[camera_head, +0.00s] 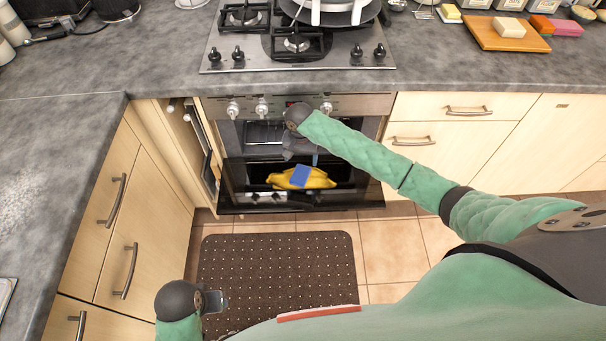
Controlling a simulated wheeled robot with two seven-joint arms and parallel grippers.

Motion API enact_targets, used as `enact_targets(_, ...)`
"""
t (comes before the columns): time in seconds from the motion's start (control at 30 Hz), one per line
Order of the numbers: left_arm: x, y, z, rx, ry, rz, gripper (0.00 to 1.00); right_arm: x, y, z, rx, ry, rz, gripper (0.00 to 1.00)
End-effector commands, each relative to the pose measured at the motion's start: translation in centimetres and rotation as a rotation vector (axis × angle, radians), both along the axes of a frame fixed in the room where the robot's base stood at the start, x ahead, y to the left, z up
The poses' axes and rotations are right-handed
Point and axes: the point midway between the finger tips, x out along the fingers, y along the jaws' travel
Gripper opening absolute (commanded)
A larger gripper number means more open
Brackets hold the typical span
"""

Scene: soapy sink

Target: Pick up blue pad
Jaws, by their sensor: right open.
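A gas hob (225,58) with a pan (330,12) is above the oven. A wooden board (482,36) with sponges or soaps is on the counter at right. A brown mat (290,262) lies on the tiled floor.

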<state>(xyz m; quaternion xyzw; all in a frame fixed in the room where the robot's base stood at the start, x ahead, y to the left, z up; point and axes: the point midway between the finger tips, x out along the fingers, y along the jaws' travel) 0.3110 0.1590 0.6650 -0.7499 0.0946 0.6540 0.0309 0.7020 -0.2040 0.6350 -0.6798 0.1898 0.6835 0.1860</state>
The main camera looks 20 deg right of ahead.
Motion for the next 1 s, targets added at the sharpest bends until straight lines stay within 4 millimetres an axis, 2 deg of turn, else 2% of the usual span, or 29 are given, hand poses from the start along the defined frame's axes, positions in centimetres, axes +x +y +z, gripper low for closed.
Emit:
enact_targets(0.23,0.0,0.0,-0.1,0.000,0.000,0.000,0.44,0.0,0.0,-0.2,-0.002,-0.001,-0.137,0.80)
enact_targets(0.57,0.5,-0.1,-1.8,0.002,0.002,-0.001,0.44,-0.1,-0.1,-2.8,-0.003,0.000,-0.139,0.80)
enact_targets(0.87,1.0,-0.1,-6.1,0.010,0.006,-0.001,0.44,-0.5,0.0,-5.8,-0.004,-0.001,-0.138,0.80)
enact_targets(1.0,1.1,-0.1,-7.2,0.010,0.006,-0.001,0.44,-0.5,0.0,-7.3,-0.004,-0.001,-0.137,0.80)
